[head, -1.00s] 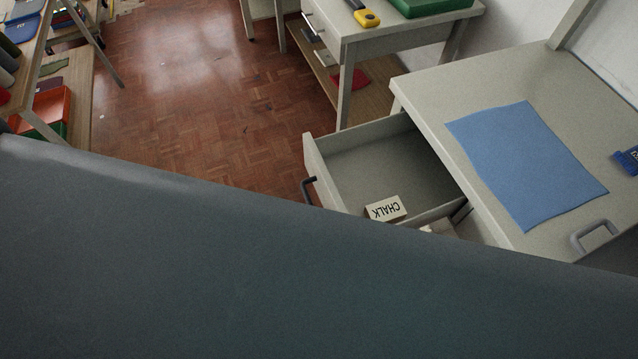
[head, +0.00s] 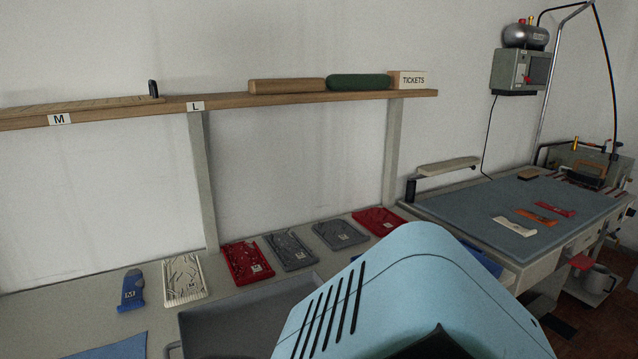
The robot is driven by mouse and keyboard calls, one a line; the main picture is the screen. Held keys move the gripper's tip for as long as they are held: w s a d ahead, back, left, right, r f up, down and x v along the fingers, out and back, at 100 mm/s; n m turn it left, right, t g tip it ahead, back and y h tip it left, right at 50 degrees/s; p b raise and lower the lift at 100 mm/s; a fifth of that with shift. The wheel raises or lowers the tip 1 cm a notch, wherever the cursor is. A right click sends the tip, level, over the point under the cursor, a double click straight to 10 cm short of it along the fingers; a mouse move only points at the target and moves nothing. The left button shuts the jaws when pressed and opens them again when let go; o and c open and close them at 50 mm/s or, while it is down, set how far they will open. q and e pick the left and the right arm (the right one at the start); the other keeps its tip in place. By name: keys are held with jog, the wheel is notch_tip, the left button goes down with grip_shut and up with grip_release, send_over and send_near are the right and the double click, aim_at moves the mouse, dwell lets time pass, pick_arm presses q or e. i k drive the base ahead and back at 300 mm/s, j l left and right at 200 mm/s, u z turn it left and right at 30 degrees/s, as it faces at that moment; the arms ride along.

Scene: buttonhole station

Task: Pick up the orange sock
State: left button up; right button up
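An orange sock (head: 536,217) lies flat on the blue-grey mat (head: 470,212) of the table at the right. Neither of my grippers is in view. Something light blue, close to the camera, hides the bottom middle of the view.
A long counter against the wall holds flat red (head: 248,262), grey (head: 340,233) and white (head: 184,278) trays and a blue piece (head: 131,290). A wooden shelf (head: 220,102) hangs above. A narrow padded board (head: 447,166) stands behind the mat. Machinery (head: 585,172) stands at its far end.

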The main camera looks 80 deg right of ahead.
aim_at(532, 214)
jog(key=z, duration=3.85)
